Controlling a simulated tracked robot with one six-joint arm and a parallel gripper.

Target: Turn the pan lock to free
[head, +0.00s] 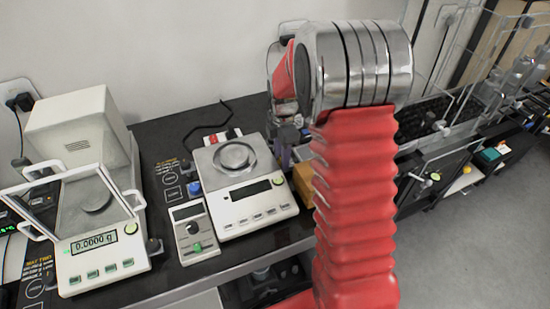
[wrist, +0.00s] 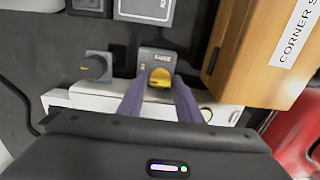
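A yellow rotary knob (wrist: 160,77) sits on a small grey plate behind a white body; the plate's lettering is too small to read surely. I take this knob to be the pan lock, but cannot confirm it. My gripper's two purple fingers (wrist: 160,88) reach toward it, one on each side. They look apart, with the knob between their tips; contact is not clear. In the head view my gripper (head: 285,156) points down at the right rear of the middle balance (head: 262,205). There the knob is hidden.
A dark grey knob (wrist: 94,68) stands left of the yellow one. An orange-brown box (wrist: 252,55) stands close on the right. In the head view, a glass-doored balance (head: 75,115) stands left and a small control box (head: 192,232) beside the middle balance.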

